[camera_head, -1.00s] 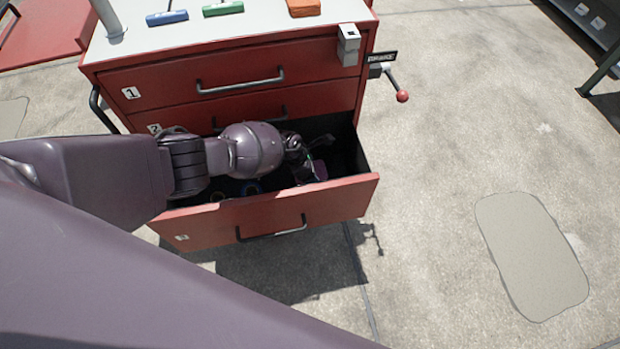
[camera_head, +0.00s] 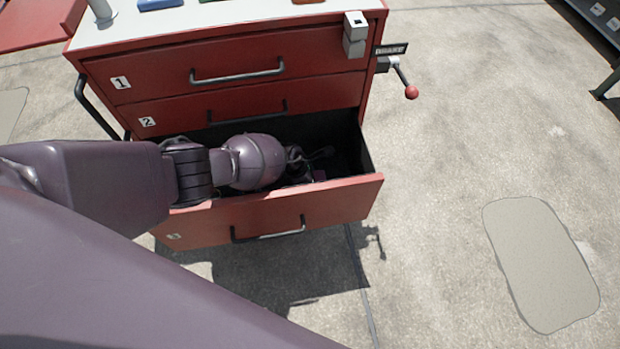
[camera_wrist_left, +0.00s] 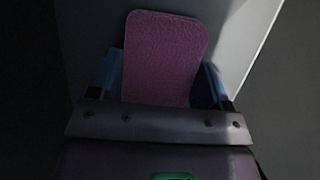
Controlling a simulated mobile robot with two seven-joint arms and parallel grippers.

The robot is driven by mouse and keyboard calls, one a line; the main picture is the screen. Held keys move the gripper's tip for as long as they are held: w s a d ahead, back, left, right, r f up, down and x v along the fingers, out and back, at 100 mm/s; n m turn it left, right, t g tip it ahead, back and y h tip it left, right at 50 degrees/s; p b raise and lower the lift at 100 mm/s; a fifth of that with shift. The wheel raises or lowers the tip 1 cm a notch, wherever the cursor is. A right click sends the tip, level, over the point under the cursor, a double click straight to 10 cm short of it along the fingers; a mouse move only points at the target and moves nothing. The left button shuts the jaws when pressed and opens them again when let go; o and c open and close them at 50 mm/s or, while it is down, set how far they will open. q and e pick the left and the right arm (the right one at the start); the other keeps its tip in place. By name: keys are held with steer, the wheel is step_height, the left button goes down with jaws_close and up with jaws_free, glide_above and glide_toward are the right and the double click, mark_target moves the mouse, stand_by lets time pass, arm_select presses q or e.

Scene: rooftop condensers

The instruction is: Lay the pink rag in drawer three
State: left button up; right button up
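Drawer three (camera_head: 285,212) is the pulled-out bottom drawer of the red cabinet. My left arm reaches over its left side, and my left gripper (camera_head: 308,165) is down inside the dark drawer, partly hidden by my own wrist. In the left wrist view the pink rag (camera_wrist_left: 163,55) is a flat, rounded rectangle between the two blue fingers, which press close on its sides. Only a small patch of it shows in the head view. I cannot tell whether the rag touches the drawer floor. My right gripper is not in view.
Drawers one (camera_head: 235,75) and two (camera_head: 245,105) are shut above the open drawer. A brake lever with a red knob (camera_head: 411,92) sticks out at the cabinet's right. Several coloured items lie on the cabinet top. The concrete floor to the right is clear.

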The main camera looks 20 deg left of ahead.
arm_select(q)
steer(key=o, duration=0.4)
steer(key=shift+s, duration=0.1)
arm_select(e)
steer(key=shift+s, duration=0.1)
arm_select(q)
steer(key=shift+o, duration=0.2)
steer(key=shift+r, duration=0.2)
steer(key=p+v, duration=0.1)
steer(key=v, duration=0.1)
steer(key=w+p+v, duration=0.1)
steer(key=v, duration=0.1)
steer(key=shift+r, duration=0.1)
steer(key=shift+p+v, duration=0.8)
steer(key=shift+v, duration=0.35)
steer(key=shift+s+r, duration=0.25)
steer(key=shift+r, duration=0.05)
steer(key=shift+s+a+r+p, duration=0.2)
steer(key=shift+p, duration=0.15)
steer(key=shift+s+f, duration=0.1)
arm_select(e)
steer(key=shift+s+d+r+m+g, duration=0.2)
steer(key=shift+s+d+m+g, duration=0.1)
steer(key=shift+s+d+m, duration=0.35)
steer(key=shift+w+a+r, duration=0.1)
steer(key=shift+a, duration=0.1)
